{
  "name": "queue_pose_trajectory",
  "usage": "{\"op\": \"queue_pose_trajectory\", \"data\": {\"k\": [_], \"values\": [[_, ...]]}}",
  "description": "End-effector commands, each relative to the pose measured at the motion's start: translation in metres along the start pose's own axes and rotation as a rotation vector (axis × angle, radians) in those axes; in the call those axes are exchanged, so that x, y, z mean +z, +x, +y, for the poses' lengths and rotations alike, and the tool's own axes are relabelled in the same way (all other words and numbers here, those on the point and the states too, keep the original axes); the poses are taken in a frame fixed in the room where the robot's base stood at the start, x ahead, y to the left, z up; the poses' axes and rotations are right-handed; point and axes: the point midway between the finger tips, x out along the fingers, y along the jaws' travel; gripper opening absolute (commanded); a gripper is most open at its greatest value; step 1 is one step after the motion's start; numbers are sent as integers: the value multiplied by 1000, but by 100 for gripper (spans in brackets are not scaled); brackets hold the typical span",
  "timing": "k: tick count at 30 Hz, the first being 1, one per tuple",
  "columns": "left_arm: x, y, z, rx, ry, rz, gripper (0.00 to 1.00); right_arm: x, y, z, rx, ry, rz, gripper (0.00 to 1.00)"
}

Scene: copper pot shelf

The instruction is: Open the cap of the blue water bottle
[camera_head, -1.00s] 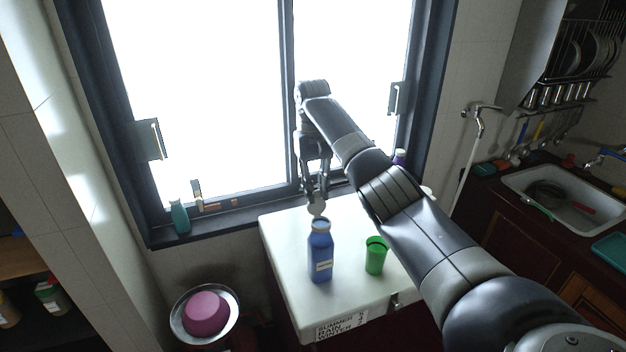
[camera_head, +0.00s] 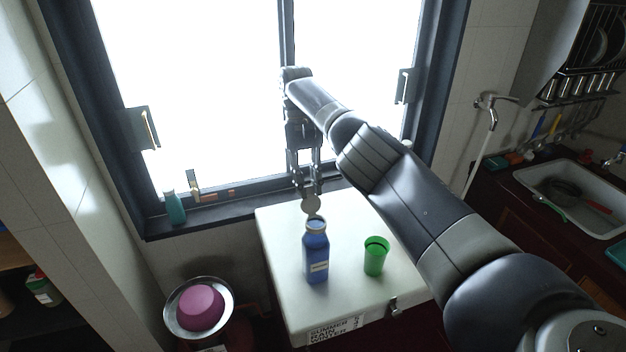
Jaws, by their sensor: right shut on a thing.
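The blue water bottle (camera_head: 316,252) stands upright on the white box top (camera_head: 282,254). Its mouth shows as a pale rim at the top. My right gripper (camera_head: 311,198) points down above and just behind the bottle. It is shut on a small round grey cap (camera_head: 312,206), which is tilted with its flat face toward the camera. In the picture the cap's lower edge comes close to the bottle's rim; I cannot tell whether they touch. My left gripper is not in view.
A green cup (camera_head: 376,257) stands right of the bottle. A teal bottle (camera_head: 175,208) is on the window sill at left. A metal bowl with a pink item (camera_head: 200,307) sits low at left. A sink (camera_head: 575,200) is at right.

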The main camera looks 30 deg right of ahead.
Motion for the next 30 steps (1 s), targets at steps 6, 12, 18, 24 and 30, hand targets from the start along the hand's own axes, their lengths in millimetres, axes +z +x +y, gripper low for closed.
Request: {"op": "queue_pose_trajectory", "data": {"k": [6,12,18,24,30], "values": [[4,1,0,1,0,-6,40,1,8,-4,2,3,-25,0],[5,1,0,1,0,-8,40,2,8,-6,2,1,-29,0],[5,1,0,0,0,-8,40,2,8,-6,1,1,-28,0],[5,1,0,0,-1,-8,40,2,7,-6,1,1,-27,41],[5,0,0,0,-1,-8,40,2,4,-6,0,0,-24,42]]}}
